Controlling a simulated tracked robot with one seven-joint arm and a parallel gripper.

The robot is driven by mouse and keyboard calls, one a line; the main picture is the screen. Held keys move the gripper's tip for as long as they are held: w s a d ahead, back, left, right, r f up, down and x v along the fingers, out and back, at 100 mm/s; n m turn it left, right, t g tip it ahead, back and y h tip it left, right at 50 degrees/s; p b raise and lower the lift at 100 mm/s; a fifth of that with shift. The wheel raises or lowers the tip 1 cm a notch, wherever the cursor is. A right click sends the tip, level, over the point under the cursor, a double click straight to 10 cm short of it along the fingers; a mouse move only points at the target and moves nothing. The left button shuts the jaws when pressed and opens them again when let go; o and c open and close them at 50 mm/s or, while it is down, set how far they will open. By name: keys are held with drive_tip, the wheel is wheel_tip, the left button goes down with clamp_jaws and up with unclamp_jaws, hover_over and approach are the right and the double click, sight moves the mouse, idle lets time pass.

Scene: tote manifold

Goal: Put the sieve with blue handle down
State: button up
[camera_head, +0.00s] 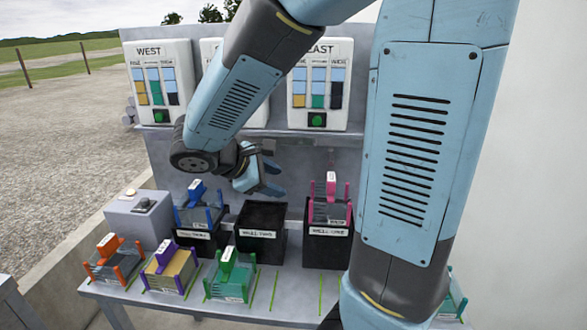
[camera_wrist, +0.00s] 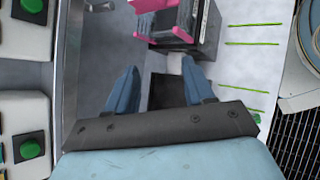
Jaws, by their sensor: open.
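The sieve with blue handle (camera_head: 198,209) sits on the left black tote on the bench, its blue handle upright. My gripper (camera_head: 268,180) is open and empty. It hangs above the middle black tote (camera_head: 262,240), to the right of the blue-handled sieve and apart from it. In the wrist view my gripper's two blue fingers (camera_wrist: 160,92) stand wide apart with nothing held between them. The middle tote's dark opening (camera_wrist: 162,96) shows below them. The blue-handled sieve is not visible in the wrist view.
A pink-handled sieve (camera_head: 330,205) sits on the right black tote (camera_head: 326,250). Orange (camera_head: 112,262), purple (camera_head: 168,268) and green (camera_head: 231,277) sieves stand along the front. A grey box (camera_head: 138,218) is at left. Panels with green buttons (camera_head: 161,116) stand behind. My arm hides the bench's right part.

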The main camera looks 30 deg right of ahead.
drive_tip(key=s+r+m+t+y, duration=0.3)
drive_tip(key=s+r+m+y, duration=0.5)
drive_tip(key=s+m+y, duration=0.2)
drive_tip(key=s+m, duration=0.1)
drive_tip(key=m, duration=0.1)
drive_tip(key=shift+s+a+r+m, duration=0.25)
drive_tip(key=shift+s+a+m, duration=0.05)
drive_tip(key=shift+s+a, duration=0.1)
